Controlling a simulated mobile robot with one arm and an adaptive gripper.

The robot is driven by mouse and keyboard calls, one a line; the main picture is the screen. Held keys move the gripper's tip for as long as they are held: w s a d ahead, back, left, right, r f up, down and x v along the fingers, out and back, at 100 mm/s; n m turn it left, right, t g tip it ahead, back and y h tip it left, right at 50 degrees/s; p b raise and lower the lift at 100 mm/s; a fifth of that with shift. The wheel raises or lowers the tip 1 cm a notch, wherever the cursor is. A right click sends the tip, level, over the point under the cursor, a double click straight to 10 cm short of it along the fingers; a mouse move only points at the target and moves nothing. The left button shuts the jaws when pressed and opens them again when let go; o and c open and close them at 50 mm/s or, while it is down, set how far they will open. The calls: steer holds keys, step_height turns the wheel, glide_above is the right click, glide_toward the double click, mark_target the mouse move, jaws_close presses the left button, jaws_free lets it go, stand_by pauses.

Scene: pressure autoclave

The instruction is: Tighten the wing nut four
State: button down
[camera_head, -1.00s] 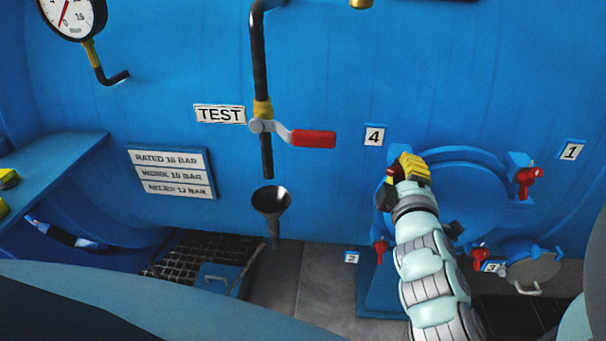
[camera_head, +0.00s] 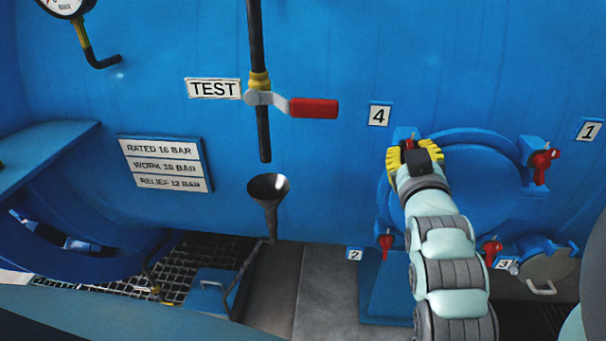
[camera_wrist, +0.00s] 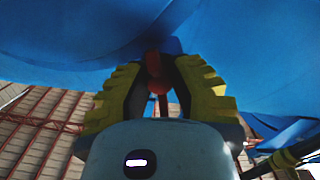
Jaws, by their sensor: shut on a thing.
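Wing nut four is red and sits by the number 4 plate (camera_head: 379,115), at the upper left of the round blue hatch cover (camera_head: 475,185). In the head view my gripper (camera_head: 414,150), with yellow fingers, is at this nut and hides most of it. In the wrist view the red wing nut (camera_wrist: 154,70) stands between the two yellow-and-black fingers of my gripper (camera_wrist: 155,85), which are shut on it. The contact faces of the fingers are partly in shadow.
Other red wing nuts are number 1 (camera_head: 543,160), number 2 (camera_head: 386,243) and number 3 (camera_head: 491,250). A red-handled test valve (camera_head: 312,108) and a funnel (camera_head: 268,188) are to the left. A small round cover (camera_head: 548,268) is at lower right.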

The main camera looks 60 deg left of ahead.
steer(key=shift+f+m, duration=0.2)
steer(key=shift+m, duration=1.7)
steer(key=c, duration=0.8)
jaws_free()
steer(key=shift+r, duration=0.15)
